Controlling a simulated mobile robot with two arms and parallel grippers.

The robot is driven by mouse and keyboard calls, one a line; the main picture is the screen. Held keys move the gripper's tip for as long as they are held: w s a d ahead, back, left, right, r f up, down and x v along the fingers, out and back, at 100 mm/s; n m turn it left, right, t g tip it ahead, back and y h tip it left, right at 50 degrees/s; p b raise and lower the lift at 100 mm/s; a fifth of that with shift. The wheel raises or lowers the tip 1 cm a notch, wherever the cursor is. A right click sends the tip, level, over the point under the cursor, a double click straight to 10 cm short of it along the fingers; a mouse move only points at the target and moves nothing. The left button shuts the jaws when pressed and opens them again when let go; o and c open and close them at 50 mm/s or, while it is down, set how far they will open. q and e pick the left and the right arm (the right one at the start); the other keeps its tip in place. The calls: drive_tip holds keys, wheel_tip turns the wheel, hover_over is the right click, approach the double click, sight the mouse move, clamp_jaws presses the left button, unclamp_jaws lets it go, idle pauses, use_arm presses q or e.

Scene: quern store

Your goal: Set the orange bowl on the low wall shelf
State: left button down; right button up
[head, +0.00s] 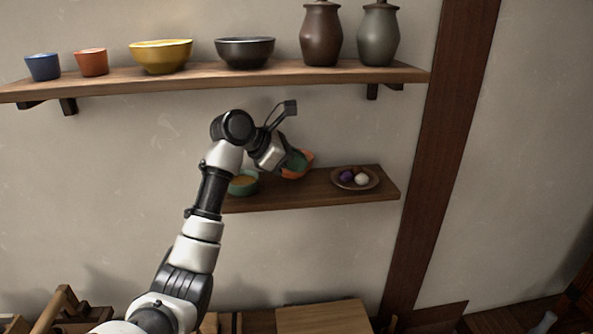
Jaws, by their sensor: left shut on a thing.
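The orange bowl (308,156) shows at the end of my left gripper (287,160), partly hidden behind it. My left gripper is shut on the bowl, which looks tilted. The bowl is at the low wall shelf (290,196), near the middle of its board; I cannot tell whether it touches the board. A green bowl (243,184) stands on the low shelf to the left, partly hidden by my arm. My right gripper is not in view.
A plate (372,184) with small purple and pale round things lies at the low shelf's right. The upper shelf (210,76) above holds cups, a yellow bowl (160,56), a dark bowl (245,52) and two lidded jars (321,35). A wooden post (440,150) stands at right.

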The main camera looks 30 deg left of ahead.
use_arm(q)
wheel_tip(320, 180, down, 4)
drive_tip(key=shift+r+p, duration=0.25)
drive_tip(key=shift+p, duration=0.5)
drive_tip(key=shift+f, duration=0.1)
drive_tip(key=c, duration=1.7)
unclamp_jaws()
drive_tip(key=shift+d, duration=0.1)
drive_tip(key=o, duration=0.5)
drive_tip(key=b+v, duration=0.3)
drive_tip(key=v, duration=0.3)
drive_tip(key=shift+s+a, duration=0.25)
drive_tip(key=shift+s+a+r, duration=0.2)
drive_tip(key=shift+s+r, duration=0.1)
drive_tip(key=shift+r, duration=0.15)
